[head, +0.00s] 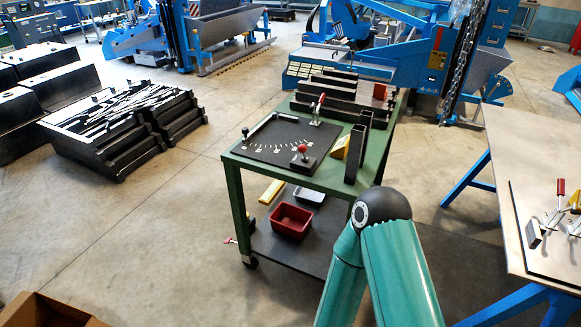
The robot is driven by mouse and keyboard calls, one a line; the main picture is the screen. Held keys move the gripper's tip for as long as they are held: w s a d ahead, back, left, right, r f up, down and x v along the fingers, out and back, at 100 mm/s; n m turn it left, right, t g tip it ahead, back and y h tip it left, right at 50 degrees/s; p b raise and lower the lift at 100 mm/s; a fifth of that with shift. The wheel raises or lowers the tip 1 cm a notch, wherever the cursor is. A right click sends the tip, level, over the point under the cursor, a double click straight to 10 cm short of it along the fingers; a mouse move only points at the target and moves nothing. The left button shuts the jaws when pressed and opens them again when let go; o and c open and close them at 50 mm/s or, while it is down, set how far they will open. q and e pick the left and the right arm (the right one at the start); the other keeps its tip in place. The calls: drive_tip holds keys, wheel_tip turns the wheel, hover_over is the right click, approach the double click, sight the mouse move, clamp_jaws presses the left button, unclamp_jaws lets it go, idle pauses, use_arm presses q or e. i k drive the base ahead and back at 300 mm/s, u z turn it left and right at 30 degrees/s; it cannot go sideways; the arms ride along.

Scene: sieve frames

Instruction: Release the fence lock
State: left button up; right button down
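A black plate (272,140) with a white angle scale lies on the green-framed table (320,178). A light straight bar (268,127) runs along its left edge, with a small black knob (245,133) near the front end. A red ball knob (303,149) stands at the plate's right front part. A lever with a red tip (318,107) stands upright at its back right corner. I cannot tell which part is the fence lock or whether it is locked. Neither gripper shows; only a teal arm of mine reaches into the lower middle, short of the plate.
Black upright bars (357,150) and a yellow wedge (341,147) stand right of the plate. Stacked black frames (340,92) are behind. A red bin (290,221) sits on the lower shelf. A workbench (525,200) with tools is at right.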

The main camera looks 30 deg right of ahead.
sight(303, 148)
drive_tip(key=z, duration=0.15)
drive_tip(key=i, duration=0.9)
drive_tip(key=u, duration=0.05)
